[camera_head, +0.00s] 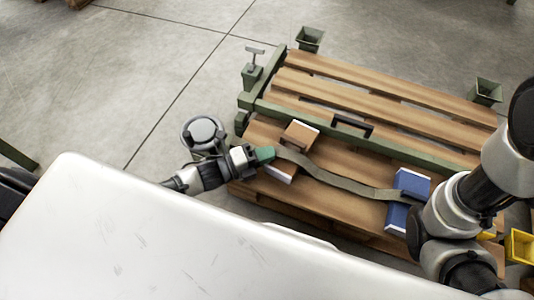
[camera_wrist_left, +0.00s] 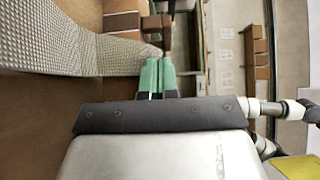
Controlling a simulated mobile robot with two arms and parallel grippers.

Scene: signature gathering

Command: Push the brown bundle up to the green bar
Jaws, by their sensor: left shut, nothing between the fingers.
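The brown bundle (camera_head: 300,134) lies on the wooden pallet in the head view, with white page edges and a grey-green strap (camera_head: 335,180) across it. The green bar (camera_head: 385,146) runs across the pallet beyond it, and a strip of wood shows between them. My left gripper (camera_head: 266,154) is shut and empty at the bundle's left side, near the strap's end; I cannot tell whether they touch. In the left wrist view its green fingertips (camera_wrist_left: 157,74) are together beside the woven strap (camera_wrist_left: 60,45). My right arm shows at the right; its fingers cannot be made out.
A blue bundle (camera_head: 410,184) lies at the strap's right end, close to my right arm. A black handle (camera_head: 352,125) stands near the bar. Green corner sockets (camera_head: 309,38) edge the pallet (camera_head: 400,100). A yellow bin (camera_head: 520,246) is at the right.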

